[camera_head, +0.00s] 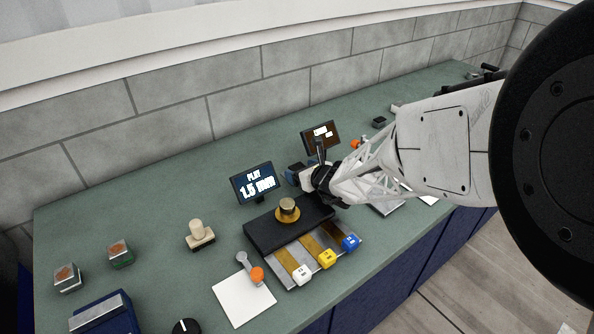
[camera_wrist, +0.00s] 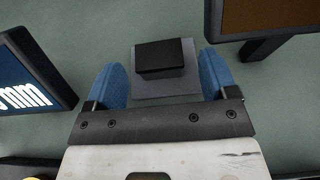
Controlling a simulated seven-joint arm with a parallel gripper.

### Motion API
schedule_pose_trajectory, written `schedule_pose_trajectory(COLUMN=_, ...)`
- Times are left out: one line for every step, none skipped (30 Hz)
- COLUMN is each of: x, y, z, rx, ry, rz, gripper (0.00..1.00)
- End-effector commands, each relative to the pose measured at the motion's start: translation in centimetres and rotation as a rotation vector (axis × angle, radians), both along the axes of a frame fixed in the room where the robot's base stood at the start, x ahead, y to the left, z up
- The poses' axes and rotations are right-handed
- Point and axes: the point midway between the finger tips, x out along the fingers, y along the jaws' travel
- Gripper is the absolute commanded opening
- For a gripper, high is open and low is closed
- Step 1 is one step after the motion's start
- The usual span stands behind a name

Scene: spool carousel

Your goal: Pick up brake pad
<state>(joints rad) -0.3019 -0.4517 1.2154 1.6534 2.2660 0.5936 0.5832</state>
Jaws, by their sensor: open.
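In the wrist view a black block (camera_wrist: 162,58) lies on a flat grey plate (camera_wrist: 165,88) on the green bench. It is the likeliest brake pad, though no label shows. My gripper (camera_wrist: 166,64) is open and empty, with its blue fingers on either side of the block in the picture. The height of the fingers above it cannot be told.
The lit screen (camera_head: 254,183) stands close left of my gripper and a second screen (camera_head: 320,138) close right. In front is a black fixture (camera_head: 262,233) with a brass knob (camera_head: 288,206) and white, yellow and blue tabs. A beige-knobbed piece (camera_head: 199,232) stands left.

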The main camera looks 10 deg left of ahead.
Motion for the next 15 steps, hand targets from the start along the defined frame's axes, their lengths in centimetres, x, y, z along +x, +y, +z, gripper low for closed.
schedule_pose_trajectory(x=0.20, y=0.21, z=-0.19, rx=0.000, ry=0.001, rz=0.000, gripper=0.79)
schedule_pose_trajectory(x=0.29, y=0.29, z=-0.22, rx=0.001, ry=0.001, rz=0.000, gripper=0.79)
schedule_pose_trajectory(x=0.37, y=0.36, z=-0.26, rx=0.001, ry=0.001, rz=0.000, gripper=0.79)
schedule_pose_trajectory(x=0.42, y=0.39, z=-0.26, rx=0.001, ry=0.001, rz=0.000, gripper=0.79)
schedule_pose_trajectory(x=0.43, y=0.40, z=-0.27, rx=0.001, ry=0.001, rz=0.000, gripper=0.79)
schedule_pose_trajectory(x=0.44, y=0.41, z=-0.26, rx=0.001, ry=0.001, rz=0.000, gripper=0.79)
schedule_pose_trajectory(x=0.44, y=0.41, z=-0.26, rx=0.001, ry=0.001, rz=0.000, gripper=0.79)
schedule_pose_trajectory(x=0.43, y=0.40, z=-0.25, rx=0.001, ry=0.001, rz=0.000, gripper=0.79)
schedule_pose_trajectory(x=0.43, y=0.40, z=-0.25, rx=0.001, ry=0.001, rz=0.000, gripper=0.79)
schedule_pose_trajectory(x=0.43, y=0.40, z=-0.24, rx=0.001, ry=0.001, rz=0.000, gripper=0.79)
schedule_pose_trajectory(x=0.42, y=0.40, z=-0.25, rx=0.001, ry=0.001, rz=0.000, gripper=0.79)
schedule_pose_trajectory(x=0.42, y=0.40, z=-0.25, rx=0.001, ry=0.001, rz=0.000, gripper=0.79)
schedule_pose_trajectory(x=0.42, y=0.40, z=-0.25, rx=0.001, ry=0.001, rz=0.000, gripper=0.79)
schedule_pose_trajectory(x=0.42, y=0.40, z=-0.24, rx=0.001, ry=0.001, rz=0.000, gripper=0.79)
schedule_pose_trajectory(x=0.41, y=0.40, z=-0.25, rx=0.001, ry=0.001, rz=0.000, gripper=0.79)
